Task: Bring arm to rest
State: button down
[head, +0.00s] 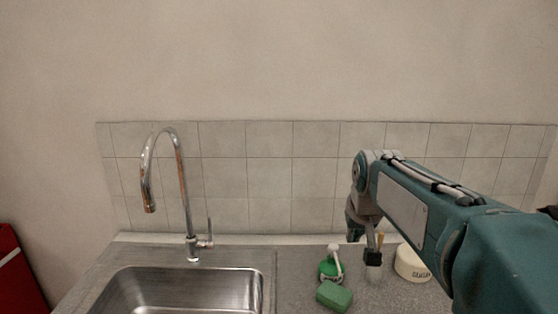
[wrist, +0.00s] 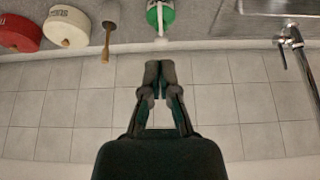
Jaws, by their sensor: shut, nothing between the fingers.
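My teal arm reaches in from the right of the head view, over the counter (head: 295,285). My gripper (head: 353,232) hangs at its far end, mostly hidden behind the wrist in that view. In the wrist view my gripper (wrist: 160,68) is shut and empty, its fingertips together in front of the tiled wall (wrist: 215,100). A green bottle with a white pump (wrist: 160,14) stands on the counter just beyond the fingertips in that view. No contact with it shows.
The counter holds the green bottle (head: 331,269), a green sponge (head: 334,296), a wooden-handled item (wrist: 107,38), a cream canister (head: 411,263) and a red canister (wrist: 19,33). A steel sink (head: 190,290) and tall faucet (head: 184,185) stand left. Something red (head: 20,270) is far left.

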jog(key=s+f, duration=0.4)
jog(key=s, duration=0.8)
jog(key=s+f, duration=0.4)
jog(key=s, duration=0.8)
jog(key=shift+s+t, duration=0.3)
jog(key=shift+s, duration=0.05)
